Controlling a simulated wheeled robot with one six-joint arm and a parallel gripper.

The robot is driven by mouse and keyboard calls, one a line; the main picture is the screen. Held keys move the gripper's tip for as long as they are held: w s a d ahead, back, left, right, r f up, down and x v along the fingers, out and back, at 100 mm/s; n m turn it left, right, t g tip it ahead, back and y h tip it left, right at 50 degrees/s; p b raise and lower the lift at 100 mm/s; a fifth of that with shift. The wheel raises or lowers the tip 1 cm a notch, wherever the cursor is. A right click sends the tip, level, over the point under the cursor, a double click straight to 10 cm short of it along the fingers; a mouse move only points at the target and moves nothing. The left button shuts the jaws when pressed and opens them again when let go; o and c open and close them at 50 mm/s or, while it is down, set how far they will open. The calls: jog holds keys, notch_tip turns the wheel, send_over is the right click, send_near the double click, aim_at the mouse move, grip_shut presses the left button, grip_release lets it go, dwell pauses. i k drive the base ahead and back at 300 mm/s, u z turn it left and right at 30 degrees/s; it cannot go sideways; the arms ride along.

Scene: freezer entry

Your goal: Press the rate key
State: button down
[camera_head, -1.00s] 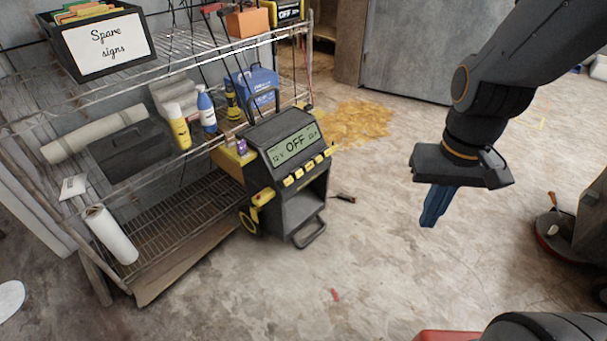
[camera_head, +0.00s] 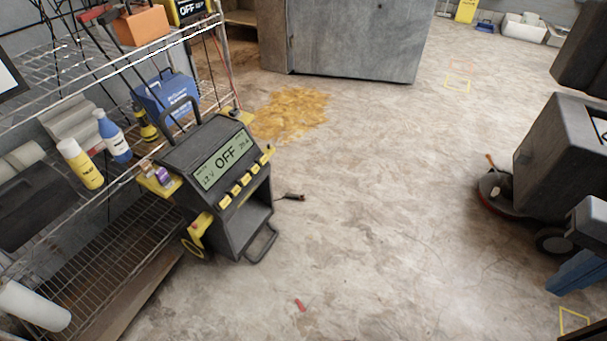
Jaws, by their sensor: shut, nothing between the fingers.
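A dark wheeled charger-like unit (camera_head: 215,185) stands on the floor beside the shelf. Its tilted display (camera_head: 224,158) reads "OFF", with smaller readings on either side. A row of several yellow keys (camera_head: 242,184) runs along the front edge below the display. Their labels are too small to read, so I cannot tell which is the rate key. My gripper (camera_head: 568,280) is at the right edge with its blue fingers shut and empty, partly cut off by the frame. It is far to the right of the unit and touches nothing visible.
A wire shelf (camera_head: 105,195) with bottles and a blue box (camera_head: 166,95) stands left of the unit. A floor machine (camera_head: 560,165) stands at the right. A yellow spill (camera_head: 290,112) lies behind the unit. The middle floor is clear, apart from small debris.

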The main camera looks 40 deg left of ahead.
aim_at(237, 188)
jog(key=z, duration=1.25)
jog(key=k, duration=0.9)
jog(key=u, duration=1.65)
